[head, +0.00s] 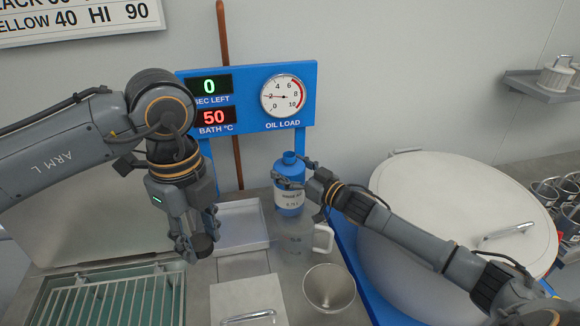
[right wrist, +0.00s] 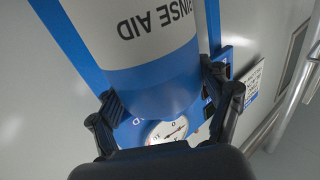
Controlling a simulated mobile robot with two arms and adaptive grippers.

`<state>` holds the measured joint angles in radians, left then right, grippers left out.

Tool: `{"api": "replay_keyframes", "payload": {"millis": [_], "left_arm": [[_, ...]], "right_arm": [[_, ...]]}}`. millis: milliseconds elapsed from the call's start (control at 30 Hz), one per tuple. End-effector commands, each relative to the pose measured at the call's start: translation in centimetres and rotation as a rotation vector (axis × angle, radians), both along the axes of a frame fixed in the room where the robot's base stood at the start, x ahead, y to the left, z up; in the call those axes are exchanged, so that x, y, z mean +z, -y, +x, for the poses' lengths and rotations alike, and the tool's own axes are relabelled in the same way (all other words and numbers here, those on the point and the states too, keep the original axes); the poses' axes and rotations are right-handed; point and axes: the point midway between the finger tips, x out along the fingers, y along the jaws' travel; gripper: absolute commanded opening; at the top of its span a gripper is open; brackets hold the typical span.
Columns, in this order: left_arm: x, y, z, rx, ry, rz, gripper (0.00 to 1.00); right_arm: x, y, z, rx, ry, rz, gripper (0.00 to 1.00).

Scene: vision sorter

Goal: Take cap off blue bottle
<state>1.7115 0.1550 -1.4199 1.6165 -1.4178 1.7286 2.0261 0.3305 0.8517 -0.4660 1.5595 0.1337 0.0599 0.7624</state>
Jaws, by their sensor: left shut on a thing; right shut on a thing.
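The blue bottle (head: 288,199) stands upright behind the counter's middle, with a white label. Its blue neck (head: 289,157) shows at the top with no cap on it. My right gripper (head: 294,174) is shut on the bottle's upper body. In the right wrist view the bottle (right wrist: 160,85) appears upside down between the two fingers, with "RINSE AID" on its label. My left gripper (head: 200,242) points down, left of the bottle and apart from it. It is shut on a small dark round piece, which looks like the cap (head: 203,245).
A clear jug (head: 322,239) stands just in front of the bottle, and a metal cup (head: 329,287) nearer. A white tray (head: 242,207) lies left of the bottle. A wire rack (head: 105,305) is front left. A large lidded vat (head: 450,190) fills the right.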

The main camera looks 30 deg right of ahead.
Motion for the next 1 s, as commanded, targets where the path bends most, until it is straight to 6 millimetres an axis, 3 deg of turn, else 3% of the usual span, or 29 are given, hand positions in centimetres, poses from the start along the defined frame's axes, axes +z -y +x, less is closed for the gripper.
{"api": "replay_keyframes", "payload": {"millis": [33,67,167,633,1000], "left_arm": [[-0.1,0.0,0.0,0.0,0.0,0.0,0.0],[-0.1,0.0,0.0,0.0,0.0,0.0,0.0],[0.0,0.0,0.0,0.0,0.0,0.0,0.0],[-0.1,0.0,0.0,0.0,0.0,0.0,0.0],[-1.5,0.0,0.0,0.0,0.0,0.0,0.0]], "right_arm": [[0.3,0.0,0.1,0.002,0.008,0.002,0.0],[-0.1,0.0,0.0,0.0,0.0,0.0,0.82],[-0.1,0.0,0.0,0.0,0.0,0.0,1.0],[-0.1,0.2,-0.4,-0.001,-0.001,0.001,1.0],[-0.4,1.9,-5.7,0.001,-0.004,-0.001,1.0]]}}
